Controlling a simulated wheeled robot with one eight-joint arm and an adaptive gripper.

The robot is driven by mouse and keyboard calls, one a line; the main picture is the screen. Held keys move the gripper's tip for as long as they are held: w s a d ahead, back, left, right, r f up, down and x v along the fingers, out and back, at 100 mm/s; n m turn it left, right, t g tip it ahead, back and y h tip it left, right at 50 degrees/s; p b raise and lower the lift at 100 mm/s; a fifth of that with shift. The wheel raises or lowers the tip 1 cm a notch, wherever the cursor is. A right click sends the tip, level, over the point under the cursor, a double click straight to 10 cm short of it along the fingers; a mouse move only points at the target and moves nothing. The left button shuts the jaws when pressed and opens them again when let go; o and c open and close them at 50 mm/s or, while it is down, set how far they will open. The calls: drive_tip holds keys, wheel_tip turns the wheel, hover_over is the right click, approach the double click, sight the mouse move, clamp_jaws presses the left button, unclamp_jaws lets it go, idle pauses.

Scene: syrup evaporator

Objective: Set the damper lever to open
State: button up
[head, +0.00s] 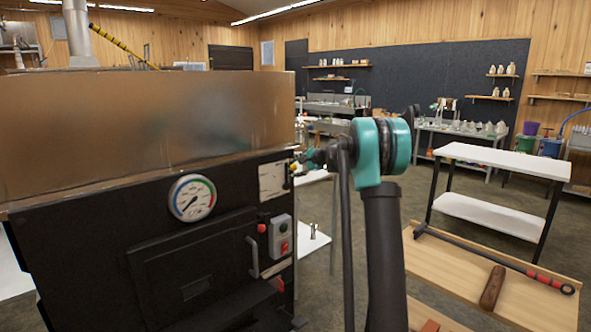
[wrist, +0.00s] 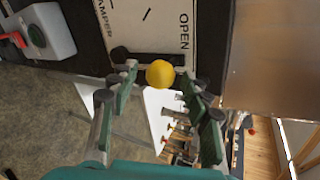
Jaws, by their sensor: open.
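The damper plate (head: 272,180) is a pale panel on the dark front of the evaporator, near its right edge. In the wrist view the plate (wrist: 160,30) shows sideways, with "OPEN" at its right side and part of "DAMPER" at its left. The lever's yellow ball knob (wrist: 160,74) stands in front of a dark bar (wrist: 142,57) at the plate's edge. My gripper (wrist: 158,82) is open, with one finger on each side of the knob and visible gaps. In the head view my gripper (head: 306,160) is beside the plate; the lever is mostly hidden there.
A round gauge (head: 192,198), a firebox door (head: 195,275) and a switch box (head: 280,237) are on the evaporator front. A wooden board (head: 530,305) with a long tool (head: 490,257) lies at right. A white table (head: 505,159) stands behind it.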

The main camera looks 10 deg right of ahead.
drive_tip(key=v, duration=1.1)
drive_tip(key=s+f+n+g+h, duration=0.2)
drive_tip(key=s+f+n, duration=0.3)
drive_tip(key=s, duration=1.2)
drive_tip(key=s+f+n+g+h, duration=0.2)
drive_tip(key=s+f+n+h, duration=0.1)
drive_tip(key=s+f, duration=1.1)
drive_tip(key=s+f+n+g+h, duration=0.1)
drive_tip(key=s+f+n, duration=0.5)
drive_tip(key=s, duration=1.5)
wheel_tip(320, 180, down, 4)
drive_tip(key=shift+s+d+n+g+h, duration=0.2)
drive_tip(key=shift+s+n+g+h, duration=0.15)
drive_tip(key=shift+h, duration=0.45)
